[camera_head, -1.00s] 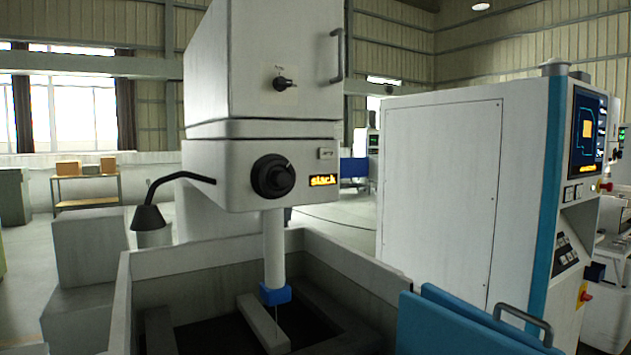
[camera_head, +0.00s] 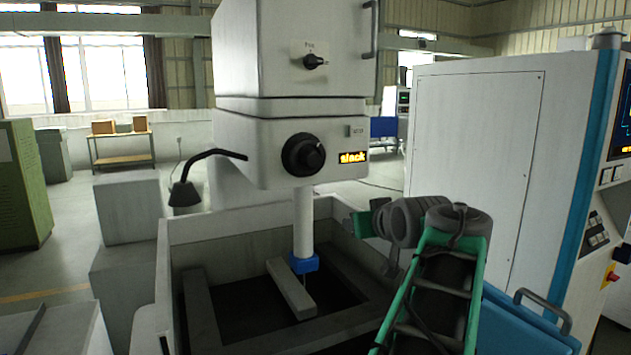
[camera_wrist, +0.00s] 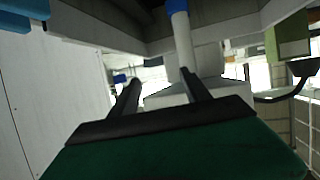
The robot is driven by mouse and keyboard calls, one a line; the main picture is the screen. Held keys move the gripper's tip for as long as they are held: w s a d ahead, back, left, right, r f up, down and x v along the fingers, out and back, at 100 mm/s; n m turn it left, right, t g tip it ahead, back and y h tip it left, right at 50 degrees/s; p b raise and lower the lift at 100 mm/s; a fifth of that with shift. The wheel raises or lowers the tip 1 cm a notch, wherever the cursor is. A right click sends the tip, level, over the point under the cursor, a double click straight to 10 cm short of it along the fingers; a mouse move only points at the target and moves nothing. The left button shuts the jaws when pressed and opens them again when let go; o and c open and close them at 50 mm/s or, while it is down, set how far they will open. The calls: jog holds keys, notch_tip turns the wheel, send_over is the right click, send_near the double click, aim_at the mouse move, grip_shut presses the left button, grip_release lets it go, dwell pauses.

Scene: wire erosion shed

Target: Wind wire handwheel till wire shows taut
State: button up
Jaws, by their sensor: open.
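The wire handwheel (camera_head: 303,154) is a black round knob on the front of the white machine head. The small display (camera_head: 353,157) to its right reads "slack" in orange. Below the head, a white column with a blue block (camera_head: 303,263) reaches down into the tank. My arm has its green and grey links at the lower right of the head view, apart from the handwheel. My gripper (camera_wrist: 160,88) shows in the wrist view with two dark fingers spread apart and nothing between them. The handwheel cannot be made out in the wrist view.
A smaller black knob (camera_head: 314,62) sits higher on the machine. A black lamp (camera_head: 186,192) on a bent arm juts out left of the head. The grey tank (camera_head: 200,228) stands below. A white cabinet (camera_head: 470,150) and blue panel (camera_head: 520,318) are at the right.

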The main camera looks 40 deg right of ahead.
aim_at(313, 161)
jog(key=w+a+r+n+t+y, duration=0.1)
jog(key=w+a+r+n+t, duration=0.15)
jog(key=r, duration=0.35)
jog(key=w+a+r+n+t, duration=0.1)
jog(key=w+a+r+t, duration=0.1)
jog(key=a+r+t, duration=0.3)
jog(key=shift+g, duration=0.95)
jog(key=p+x, duration=0.1)
jog(key=x, duration=0.1)
jog(key=p+x, duration=0.1)
jog(key=x, duration=0.2)
jog(key=d+r+p+x, duration=0.1)
jog(key=x, duration=0.2)
jog(key=shift+s+d, duration=0.1)
jog(key=shift+d, duration=0.05)
jog(key=shift+f, duration=0.1)
jog(key=shift+c, duration=0.4)
grip_shut()
